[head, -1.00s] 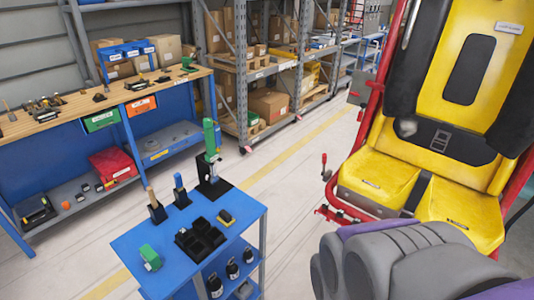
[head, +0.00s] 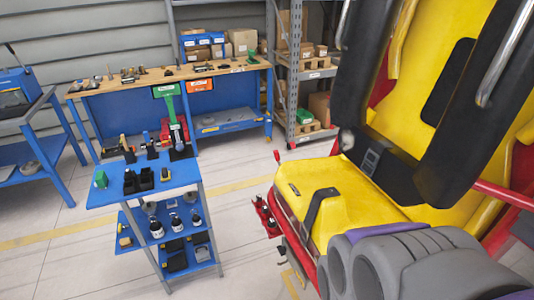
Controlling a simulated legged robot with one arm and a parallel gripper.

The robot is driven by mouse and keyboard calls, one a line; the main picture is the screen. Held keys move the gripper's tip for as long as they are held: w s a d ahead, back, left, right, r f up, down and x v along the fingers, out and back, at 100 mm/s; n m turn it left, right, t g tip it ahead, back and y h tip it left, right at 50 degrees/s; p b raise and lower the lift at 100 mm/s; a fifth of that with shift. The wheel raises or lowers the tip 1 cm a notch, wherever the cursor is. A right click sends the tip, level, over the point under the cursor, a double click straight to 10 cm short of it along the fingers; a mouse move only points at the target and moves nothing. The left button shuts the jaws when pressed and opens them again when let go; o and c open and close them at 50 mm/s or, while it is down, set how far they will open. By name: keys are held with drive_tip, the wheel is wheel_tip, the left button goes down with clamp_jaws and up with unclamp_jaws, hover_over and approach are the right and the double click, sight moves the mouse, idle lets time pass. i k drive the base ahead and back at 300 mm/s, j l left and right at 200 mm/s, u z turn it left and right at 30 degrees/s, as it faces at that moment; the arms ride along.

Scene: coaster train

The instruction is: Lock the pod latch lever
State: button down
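The pod is a yellow seat (head: 345,205) in a red frame, filling the right side of the head view. A small lever with a red knob (head: 277,155) stands up at the seat's left side. It looks roughly upright; its base is partly hidden behind the seat's edge, and I cannot tell whether it is locked. A red bracket (head: 267,216) sits lower at the seat's left edge. Black padded restraints (head: 465,125) hang in front of the backrest. Grey and purple parts of my own body cover the bottom right. My gripper's fingertips do not show.
A blue cart (head: 150,188) with tools and bottles stands left of the pod. A blue workbench (head: 115,112) and shelving (head: 292,75) are behind. Another blue table (head: 30,120) is at far left. Bare floor (head: 240,215) lies between cart and pod.

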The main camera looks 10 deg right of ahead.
sight(277, 156)
drive_tip(key=l, duration=0.2)
drive_tip(key=i+j+z, duration=0.35)
drive_tip(key=i+j, duration=0.25)
drive_tip(key=i+j+z, duration=0.35)
drive_tip(key=i+j, duration=0.3)
drive_tip(key=j, duration=0.15)
